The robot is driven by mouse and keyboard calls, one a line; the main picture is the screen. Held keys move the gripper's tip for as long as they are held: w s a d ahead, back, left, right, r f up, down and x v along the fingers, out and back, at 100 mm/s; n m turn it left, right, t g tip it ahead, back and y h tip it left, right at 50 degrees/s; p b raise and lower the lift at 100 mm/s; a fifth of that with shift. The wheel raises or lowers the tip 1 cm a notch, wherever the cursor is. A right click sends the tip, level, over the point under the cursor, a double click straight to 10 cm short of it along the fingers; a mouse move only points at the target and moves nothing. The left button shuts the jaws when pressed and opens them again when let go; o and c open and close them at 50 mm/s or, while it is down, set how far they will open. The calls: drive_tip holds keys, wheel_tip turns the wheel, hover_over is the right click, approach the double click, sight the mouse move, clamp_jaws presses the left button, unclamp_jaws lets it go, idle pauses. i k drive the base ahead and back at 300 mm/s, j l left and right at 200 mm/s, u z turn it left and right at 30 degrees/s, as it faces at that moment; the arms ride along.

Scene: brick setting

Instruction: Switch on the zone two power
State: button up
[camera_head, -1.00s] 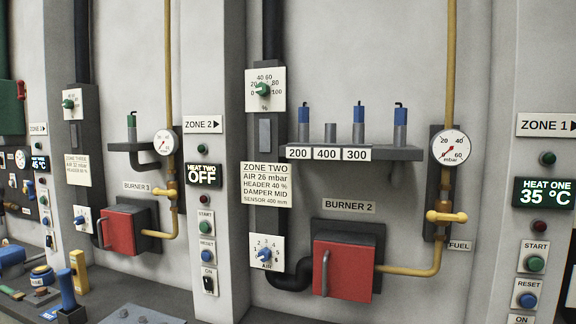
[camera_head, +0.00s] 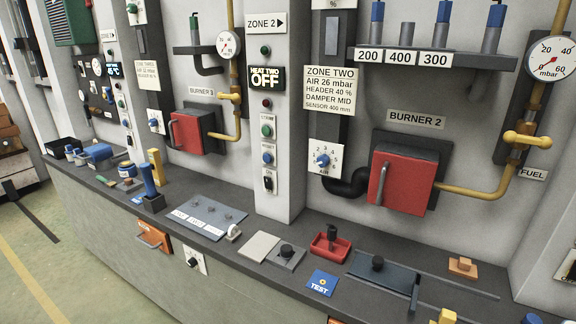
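The zone two panel stands on a pale column under the ZONE 2 sign (camera_head: 266,23). Its display (camera_head: 266,79) reads HEAT TWO OFF. A dark green lamp (camera_head: 265,50) is above the display and a dark red lamp (camera_head: 266,102) below it. Further down are a green START button (camera_head: 267,130), a blue RESET button (camera_head: 268,157) and a small black switch (camera_head: 268,184) marked ON. The switch is too small to tell which way its lever sits. My gripper is not in view.
A long dark bench (camera_head: 330,258) runs below the panel. It bears a metal plate (camera_head: 208,215), a red tray (camera_head: 330,245) and a blue TEST card (camera_head: 322,282). Red burner 2 (camera_head: 400,182) juts out right of the column. Open floor (camera_head: 60,270) lies at the lower left.

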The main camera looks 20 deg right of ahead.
sight(268, 182)
drive_tip(key=i+j, duration=0.3)
drive_tip(key=i, duration=0.15)
drive_tip(key=i+j, duration=0.35)
drive_tip(key=i, duration=0.15)
drive_tip(key=i+j+u, duration=0.1)
drive_tip(key=i+j, duration=0.2)
drive_tip(key=i, duration=0.15)
